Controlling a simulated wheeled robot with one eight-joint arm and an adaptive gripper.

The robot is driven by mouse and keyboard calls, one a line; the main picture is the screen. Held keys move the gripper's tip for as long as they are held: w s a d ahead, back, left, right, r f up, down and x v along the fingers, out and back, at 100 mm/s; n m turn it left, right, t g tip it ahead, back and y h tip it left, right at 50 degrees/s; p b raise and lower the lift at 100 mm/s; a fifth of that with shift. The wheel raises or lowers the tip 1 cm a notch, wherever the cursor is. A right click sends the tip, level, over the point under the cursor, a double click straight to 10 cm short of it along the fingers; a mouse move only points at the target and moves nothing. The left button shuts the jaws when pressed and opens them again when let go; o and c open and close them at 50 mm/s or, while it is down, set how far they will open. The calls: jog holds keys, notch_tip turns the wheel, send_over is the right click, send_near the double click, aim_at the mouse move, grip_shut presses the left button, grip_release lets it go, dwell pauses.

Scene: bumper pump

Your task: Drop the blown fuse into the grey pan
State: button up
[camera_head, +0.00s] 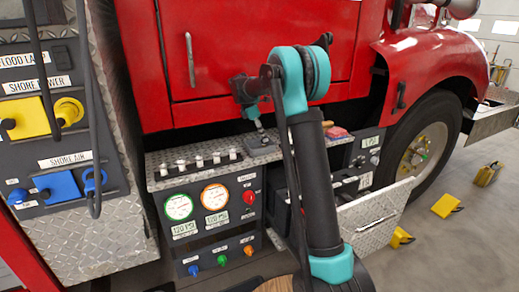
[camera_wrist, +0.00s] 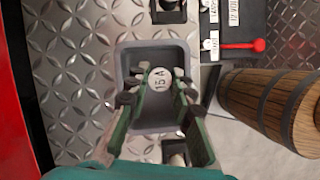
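The fuse (camera_wrist: 160,79), with a round white face marked 15A, sits between my fingertips in the wrist view. My gripper (camera_wrist: 161,88) has both fingers closed against its sides; most of its body is hidden by the fingers. The grey pan (camera_wrist: 184,56) is a rounded square tray on the diamond-plate shelf, and the fuse and fingertips overlap its inside. In the head view my gripper (camera_head: 260,127) points down just above the pan (camera_head: 252,142). The exact height of the fuse over the pan floor cannot be told.
The gauge panel (camera_head: 210,215) with a row of switches stands left of the pan. A red object (camera_head: 338,132) lies on the shelf to the right. A banded wooden barrel-like object (camera_wrist: 262,100) is right of the pan in the wrist view.

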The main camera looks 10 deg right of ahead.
jog(key=o, duration=0.5)
jog(key=shift+c, duration=0.2)
jog(key=shift+r, duration=0.15)
jog(key=v, duration=1.1)
jog(key=shift+a+r, duration=0.15)
jog(key=shift+r, duration=0.2)
jog(key=s+d+f+m+t+y, duration=0.1)
jog(key=s+d+f+m, duration=0.2)
jog(key=s, duration=1)
jog(key=s+d+f+m+t+y, duration=0.1)
jog(key=s+d+f+m+y, duration=0.1)
jog(key=s+f+m, duration=0.7)
jog(key=s+d+f+m+t+y, duration=0.1)
jog(key=s+d+f+m, duration=0.3)
jog(key=s+f, duration=0.8)
jog(key=s+m+t, duration=0.1)
jog(key=s+m, duration=0.1)
jog(key=s, duration=0.5)
jog(key=shift+s+f+m+y, duration=0.25)
jog(key=shift+f+m+y, duration=0.05)
jog(key=shift+f, duration=0.1)
